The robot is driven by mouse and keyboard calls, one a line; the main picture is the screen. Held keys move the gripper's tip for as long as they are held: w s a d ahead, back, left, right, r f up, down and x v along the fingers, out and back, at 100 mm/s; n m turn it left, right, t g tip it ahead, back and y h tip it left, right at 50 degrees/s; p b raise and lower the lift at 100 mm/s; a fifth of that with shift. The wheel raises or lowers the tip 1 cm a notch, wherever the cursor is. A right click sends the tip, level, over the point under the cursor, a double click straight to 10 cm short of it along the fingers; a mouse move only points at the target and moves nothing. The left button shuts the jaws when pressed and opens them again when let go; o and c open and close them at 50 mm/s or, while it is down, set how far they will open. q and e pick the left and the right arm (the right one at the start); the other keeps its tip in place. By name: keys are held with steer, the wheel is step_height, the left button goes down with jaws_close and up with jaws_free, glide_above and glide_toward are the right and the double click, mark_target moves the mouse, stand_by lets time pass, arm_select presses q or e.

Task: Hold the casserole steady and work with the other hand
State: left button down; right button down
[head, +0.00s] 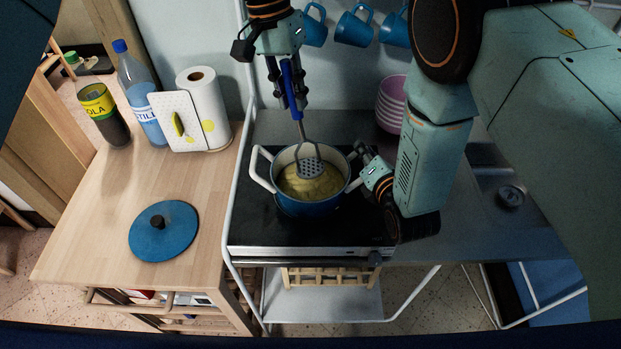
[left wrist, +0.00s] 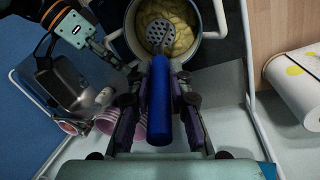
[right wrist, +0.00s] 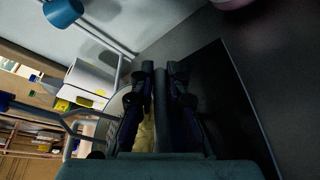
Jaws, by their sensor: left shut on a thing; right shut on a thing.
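The blue casserole (head: 308,208) stands on the black hob with yellow food, which looks like potato, inside. My left gripper (head: 288,98) is above it, shut on the blue handle of a masher (head: 309,167). The masher is near upright, its slotted grey head at the food; the left wrist view also shows its blue handle (left wrist: 160,108). My right gripper (head: 364,168) is at the casserole's right side, shut on its right handle, which the fingers mostly hide. The right wrist view shows the closed fingers (right wrist: 160,85) and little of the casserole.
A blue lid (head: 177,238) with a dark knob lies on the wooden counter. Pink bowls (head: 390,103) are stacked behind the hob; blue mugs (head: 355,27) hang above.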

mark_target(291, 74)
arm_select(q)
steer(key=shift+s+d+v, duration=0.1)
steer(key=shift+d+v, duration=0.15)
steer(key=shift+v, duration=0.85)
steer(key=shift+s+d+v, duration=0.15)
steer(key=shift+d+v, duration=0.05)
steer(key=shift+v, duration=0.95)
steer(key=shift+s+d+v, duration=0.1)
steer(key=shift+d+v, duration=0.15)
steer(key=shift+v, duration=0.85)
steer(key=shift+r, duration=0.15)
arm_select(e)
steer(key=c, duration=1.3)
jaws_free()
steer(key=shift+s, duration=0.1)
arm_select(q)
steer(key=shift+w, duration=0.1)
steer(key=shift+f, duration=0.25)
arm_select(e)
steer(key=shift+v, duration=7.35)
steer(key=shift+r, duration=0.1)
